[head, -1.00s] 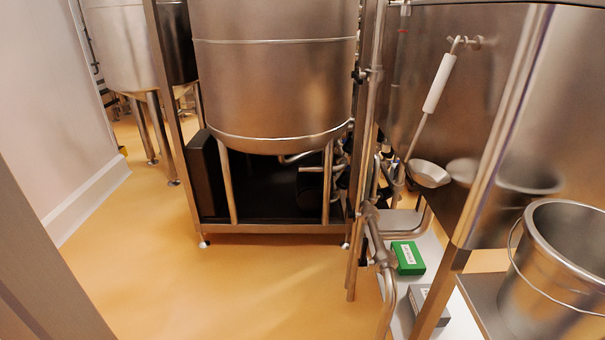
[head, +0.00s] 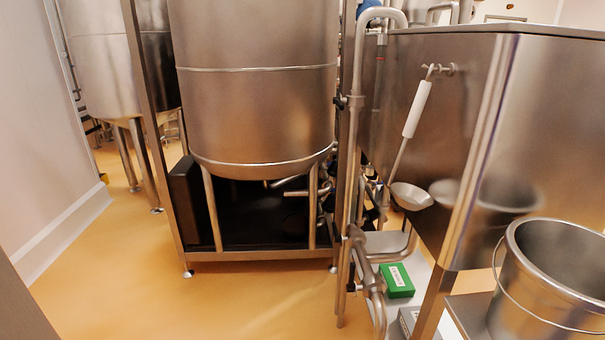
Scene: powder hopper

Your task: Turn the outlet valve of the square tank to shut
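The square tank (head: 430,110) is the steel box-shaped vessel at the right in the head view, with a flat top edge and a corner post facing me. Pipework (head: 357,240) runs down beside its left side, with fittings near its lower end. I cannot tell which fitting, if any, is the outlet valve or how its handle stands. My gripper is not in view.
A ladle (head: 411,196) with a white handle hangs on the square tank. A steel bucket (head: 515,290) stands on a shelf at the lower right. A green box (head: 397,281) lies on a low shelf. A round tank (head: 255,90) stands centre-left. Yellow floor (head: 120,270) at left is clear.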

